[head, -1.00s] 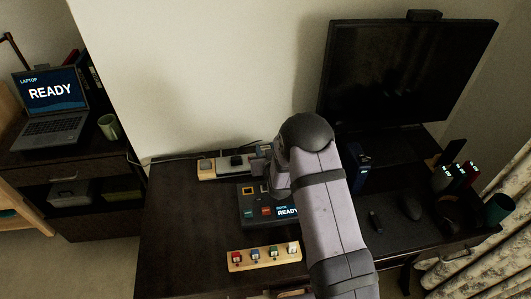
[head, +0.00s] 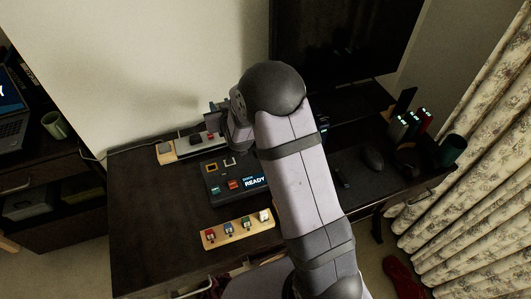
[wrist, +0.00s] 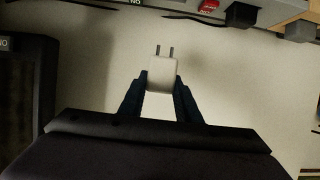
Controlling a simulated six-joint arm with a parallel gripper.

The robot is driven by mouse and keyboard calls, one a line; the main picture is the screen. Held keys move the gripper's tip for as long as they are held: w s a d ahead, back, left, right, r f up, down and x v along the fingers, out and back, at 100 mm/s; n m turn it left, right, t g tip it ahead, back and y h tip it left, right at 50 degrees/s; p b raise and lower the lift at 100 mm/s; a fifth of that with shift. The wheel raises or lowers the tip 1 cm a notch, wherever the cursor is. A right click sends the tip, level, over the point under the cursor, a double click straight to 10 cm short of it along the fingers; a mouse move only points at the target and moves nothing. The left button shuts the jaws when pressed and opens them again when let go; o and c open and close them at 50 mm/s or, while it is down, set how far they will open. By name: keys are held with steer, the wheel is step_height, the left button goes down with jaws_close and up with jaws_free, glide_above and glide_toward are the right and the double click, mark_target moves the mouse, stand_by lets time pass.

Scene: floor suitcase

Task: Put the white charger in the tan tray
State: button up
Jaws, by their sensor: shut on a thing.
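The white charger (wrist: 161,73) is a small white block with two metal prongs. In the wrist view it sits between the fingertips of my gripper (wrist: 161,82), which is shut on it, with the prongs pointing away from the gripper. In the head view my gripper (head: 220,120) is behind the elbow end of my arm, near the power strip (head: 190,147), and the charger cannot be made out. A tan, shallow holder (head: 238,230) with several small coloured pieces lies at the front of the desk. I cannot tell if it is the tan tray.
A dark console (head: 235,180) with a READY screen sits between the strip and the holder. A monitor (head: 345,40), mouse (head: 373,158) and dark green cup (head: 452,150) are to the right. The desk's left part (head: 140,220) is clear.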

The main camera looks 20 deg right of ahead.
steer(key=shift+s, duration=0.1)
